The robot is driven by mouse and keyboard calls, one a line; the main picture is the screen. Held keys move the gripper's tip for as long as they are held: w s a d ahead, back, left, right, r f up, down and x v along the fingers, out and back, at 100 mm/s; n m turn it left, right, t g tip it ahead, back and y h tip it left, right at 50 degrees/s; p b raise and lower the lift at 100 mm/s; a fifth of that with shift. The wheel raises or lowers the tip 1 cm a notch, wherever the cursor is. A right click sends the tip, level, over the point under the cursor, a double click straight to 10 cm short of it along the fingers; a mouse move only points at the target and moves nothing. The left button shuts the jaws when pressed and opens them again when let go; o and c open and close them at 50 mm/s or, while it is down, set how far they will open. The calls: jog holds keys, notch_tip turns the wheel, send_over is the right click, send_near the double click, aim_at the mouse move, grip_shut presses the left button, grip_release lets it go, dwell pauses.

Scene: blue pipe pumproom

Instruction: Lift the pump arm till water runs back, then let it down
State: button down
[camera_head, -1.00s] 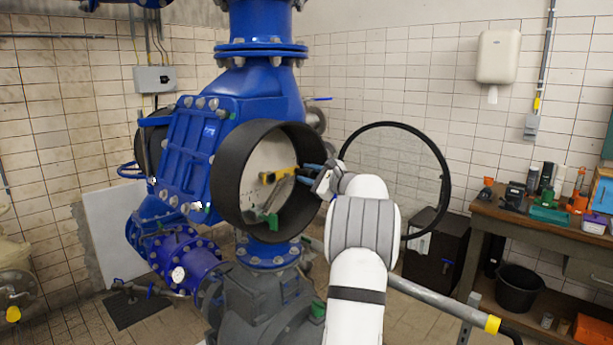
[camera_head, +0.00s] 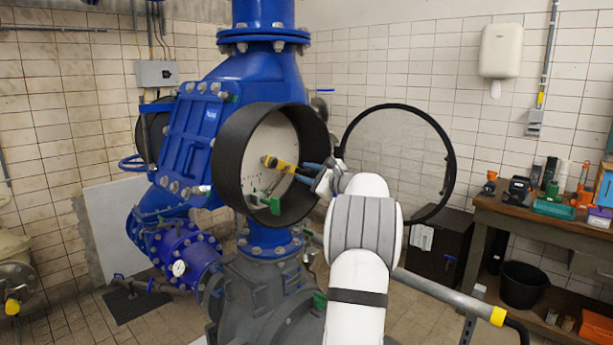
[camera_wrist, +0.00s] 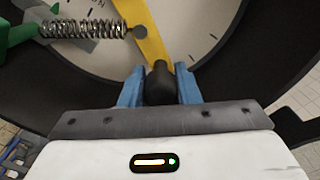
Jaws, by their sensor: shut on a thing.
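A yellow lever (camera_head: 283,165) crosses the front of a pale dial face inside the black round housing (camera_head: 232,165). In the wrist view the yellow lever (camera_wrist: 148,35) ends in a black knob (camera_wrist: 160,84). My gripper (camera_head: 308,172) reaches in from the right, its blue fingers shut on the knob, one on each side; in the wrist view it also shows (camera_wrist: 160,90). A coil spring (camera_wrist: 85,28) runs from a green part (camera_wrist: 20,32) to a pin on the lever. I cannot tell whether this lever is the pump arm. No water shows.
A round glass cover (camera_head: 395,160) stands swung open at the right. Blue pipework (camera_head: 180,150) fills the left. A workbench (camera_head: 530,215) with several items stands at the right.

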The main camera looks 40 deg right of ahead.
jog(key=shift+s+a+f+b, duration=0.15)
jog(key=shift+f+b, duration=0.45)
jog(key=shift+b, duration=0.05)
jog(key=shift+s+a+f+b, duration=0.1)
jog(key=shift+a+f+b, duration=0.1)
jog(key=shift+f+b, duration=0.4)
jog(key=shift+s+a+f+b, duration=0.15)
jog(key=shift+f+b, duration=0.4)
jog(key=shift+b, duration=0.15)
jog(key=c, duration=1.5)
grip_release()
jog(key=shift+f, duration=0.1)
jog(key=shift+o, duration=0.8)
jog(key=shift+s+d, duration=0.1)
jog(key=shift+d, duration=0.25)
jog(key=shift+o, duration=0.8)
jog(key=shift+a, duration=0.3)
jog(key=shift+s+d+f, duration=0.1)
jog(key=shift+s+d, duration=0.05)
jog(key=shift+s, duration=0.05)
jog(key=s+b, duration=0.1)
jog(key=s, duration=0.2)
jog(key=s+b, duration=0.1)
jog(key=s, duration=0.2)
jog(key=s+b, duration=0.1)
jog(key=s, duration=0.2)
jog(key=shift+s+d+b, duration=0.15)
jog(key=shift+d+b, duration=0.15)
jog(key=shift+b, duration=0.05)
